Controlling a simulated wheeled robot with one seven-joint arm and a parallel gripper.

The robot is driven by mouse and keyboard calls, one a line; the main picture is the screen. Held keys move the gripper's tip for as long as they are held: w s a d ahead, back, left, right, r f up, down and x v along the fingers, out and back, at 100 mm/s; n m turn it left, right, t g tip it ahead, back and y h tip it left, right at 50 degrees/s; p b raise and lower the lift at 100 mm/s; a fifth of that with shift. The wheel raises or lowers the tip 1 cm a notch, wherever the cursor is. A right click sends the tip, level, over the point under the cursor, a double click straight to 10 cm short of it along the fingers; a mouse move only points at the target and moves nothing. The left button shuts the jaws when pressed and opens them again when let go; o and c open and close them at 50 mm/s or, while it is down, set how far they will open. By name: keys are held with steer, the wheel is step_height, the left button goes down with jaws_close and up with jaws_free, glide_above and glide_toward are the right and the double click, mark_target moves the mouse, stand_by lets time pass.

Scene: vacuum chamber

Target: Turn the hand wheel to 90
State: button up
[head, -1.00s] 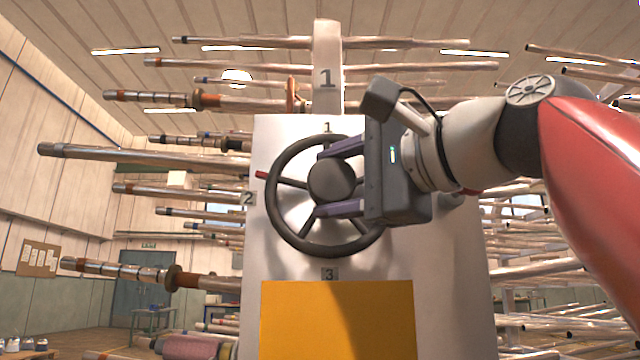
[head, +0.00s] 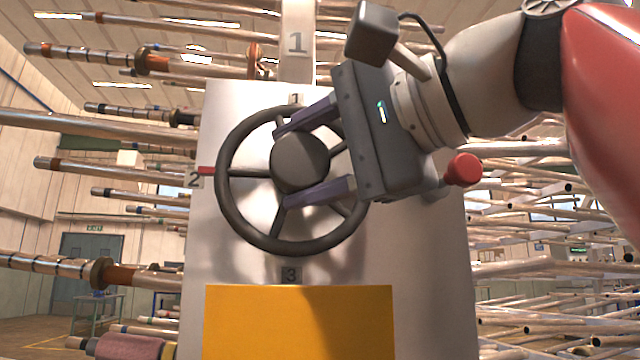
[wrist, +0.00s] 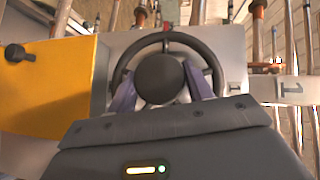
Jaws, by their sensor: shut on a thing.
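The dark hand wheel (head: 285,246) stands upright on the white panel, with a round hub (head: 299,160) and several spokes. A red mark (head: 205,170) on the wheel's left side sits beside the label 2 (head: 194,180), slightly above the label's middle. My gripper (head: 283,165) reaches in from the right, tilted, its purple fingers above and below the hub. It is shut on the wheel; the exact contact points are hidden. In the wrist view, the wheel (wrist: 203,44) shows the fingers on either side of the hub (wrist: 160,77).
Label 1 (head: 296,99) is above the wheel and label 3 (head: 291,275) below. A yellow block (head: 300,320) stands below the wheel. A red knob (head: 463,169) is right of my gripper. Many metal rods surround the panel.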

steer(key=o, duration=1.4)
steer(key=shift+c, duration=0.2)
steer(key=shift+d, duration=0.1)
steer(key=v, duration=0.7)
steer(key=shift+s+d+p, duration=0.2)
steer(key=shift+s+p, duration=0.05)
steer(key=shift+p, duration=0.1)
